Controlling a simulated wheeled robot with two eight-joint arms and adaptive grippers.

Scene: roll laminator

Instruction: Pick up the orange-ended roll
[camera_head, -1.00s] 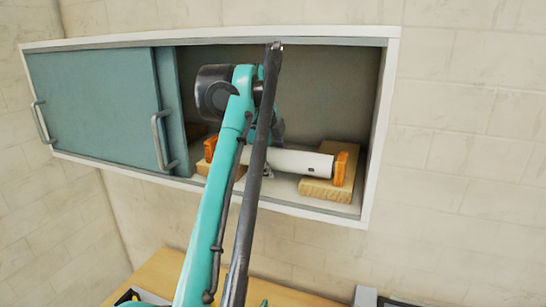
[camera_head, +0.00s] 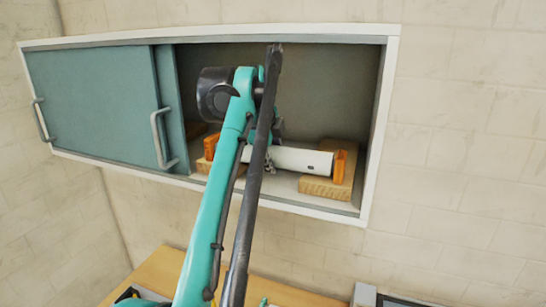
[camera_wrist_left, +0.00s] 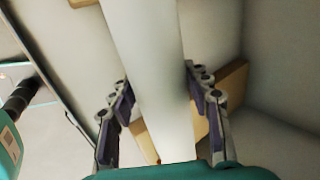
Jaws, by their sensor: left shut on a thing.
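The white roll (camera_head: 302,160) with orange ends (camera_head: 339,167) lies in the open right part of the wall cabinet, across wooden supports. Its other orange end (camera_head: 210,147) shows left of my arm. My left gripper (camera_head: 265,158) is at the roll's left-middle part, partly hidden behind my arm. In the left wrist view the roll (camera_wrist_left: 147,60) runs between the two fingers of my left gripper (camera_wrist_left: 160,95), one on each side, and the gripper is shut on it. Any gap under the roll is hard to tell. My right gripper is not in view.
The wall cabinet (camera_head: 378,130) has a teal sliding door (camera_head: 95,105) covering its left side. A wooden block (camera_head: 322,188) sits under the roll's right end. A wooden table (camera_head: 160,272) stands below. My left arm crosses the cabinet's front edge.

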